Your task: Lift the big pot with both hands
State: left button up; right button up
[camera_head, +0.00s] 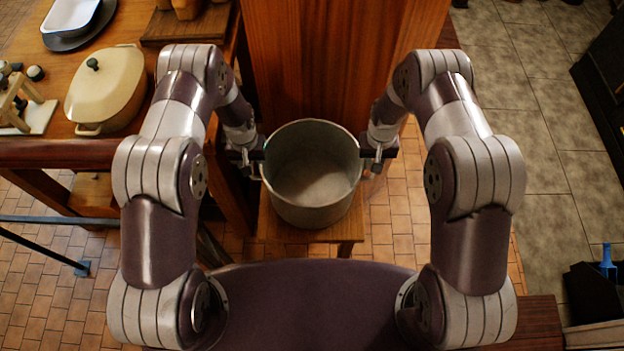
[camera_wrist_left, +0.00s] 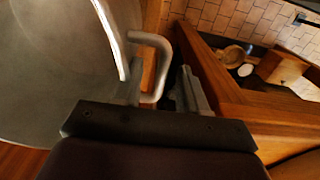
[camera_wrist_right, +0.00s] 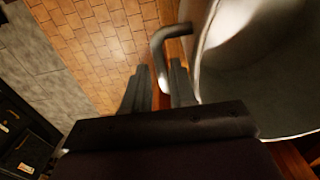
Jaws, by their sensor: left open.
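The big pot (camera_head: 312,205) is a grey, empty-looking metal pot, upright on a small wooden stool (camera_head: 350,228) in the head view. It has a bent bar handle on each side. My left gripper (camera_head: 250,165) is at its left side, and my right gripper (camera_head: 376,160) is at its right side. In the left wrist view the left handle (camera_wrist_left: 162,62) lies between the open fingers. In the right wrist view the right handle (camera_wrist_right: 158,48) reaches down between the fingers, which stand apart. Contact between fingers and handles is unclear.
A wooden panel (camera_head: 320,60) rises just behind the pot. A wooden table at the left holds a cream lidded pot (camera_head: 105,88), a white tray (camera_head: 70,14) and a wooden rack (camera_head: 22,100). Open tiled floor (camera_head: 540,100) lies at the right.

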pick_arm(q)
notch_tip(320, 180, down, 2)
jog(key=shift+a, duration=0.1)
pick_arm(e)
jog(key=shift+a+f, duration=0.1)
jog(key=shift+f, duration=0.85)
pick_arm(q)
jog(key=shift+f, duration=0.35)
pick_arm(e)
jog(key=shift+f, duration=0.4)
pick_arm(q)
jog(key=c, duration=0.7)
pick_arm(e)
jog(key=shift+r, duration=0.1)
grip_shut()
pick_arm(q)
grip_shut()
jog(key=shift+r, duration=0.1)
